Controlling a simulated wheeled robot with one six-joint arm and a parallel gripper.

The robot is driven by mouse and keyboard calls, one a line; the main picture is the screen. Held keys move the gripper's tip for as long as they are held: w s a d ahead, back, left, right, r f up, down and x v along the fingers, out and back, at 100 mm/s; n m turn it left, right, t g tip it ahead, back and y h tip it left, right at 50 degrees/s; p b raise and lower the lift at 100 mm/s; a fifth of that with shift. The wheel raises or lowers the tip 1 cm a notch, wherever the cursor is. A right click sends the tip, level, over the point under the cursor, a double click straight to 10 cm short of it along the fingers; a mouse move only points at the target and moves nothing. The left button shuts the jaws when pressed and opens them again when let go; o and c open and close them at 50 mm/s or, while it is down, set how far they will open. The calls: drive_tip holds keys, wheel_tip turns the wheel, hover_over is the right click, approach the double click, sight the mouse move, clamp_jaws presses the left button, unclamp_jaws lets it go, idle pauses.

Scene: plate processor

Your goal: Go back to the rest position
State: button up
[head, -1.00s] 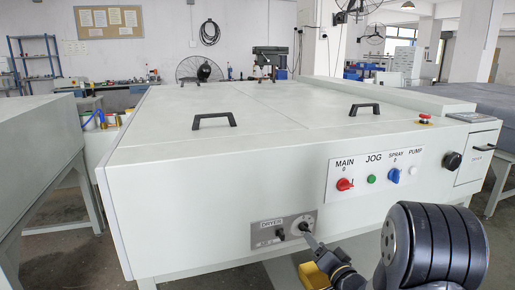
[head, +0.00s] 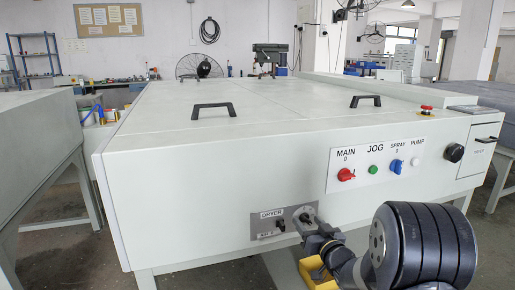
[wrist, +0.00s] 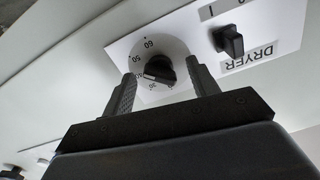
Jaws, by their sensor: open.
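My gripper (wrist: 161,67) is open in the wrist view, with one finger on each side of the black timer dial knob (wrist: 160,69). Gaps show between the fingers and the knob, so it looks unheld. The numbered scale around the knob is partly hidden by the fingers. In the head view the gripper (head: 309,226) is small and close in front of the dial on the grey DRYER panel (head: 262,234), low on the machine's front. My arm comes in from the lower right.
A black DRYER switch (wrist: 229,41) sits close beside the dial. The MAIN red switch (head: 346,174), green JOG button (head: 373,169) and blue SPRAY switch (head: 396,166) are above right. Free room lies in front of the machine.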

drive_tip(key=n+b, duration=0.1)
drive_tip(key=n, duration=0.4)
drive_tip(key=shift+f+b, duration=0.1)
drive_tip(key=shift+b, duration=0.3)
drive_tip(key=n+b, duration=0.1)
drive_tip(key=n, duration=0.4)
drive_tip(key=shift+s+d, duration=0.1)
drive_tip(key=shift+s, duration=0.1)
drive_tip(key=shift+v, duration=0.8)
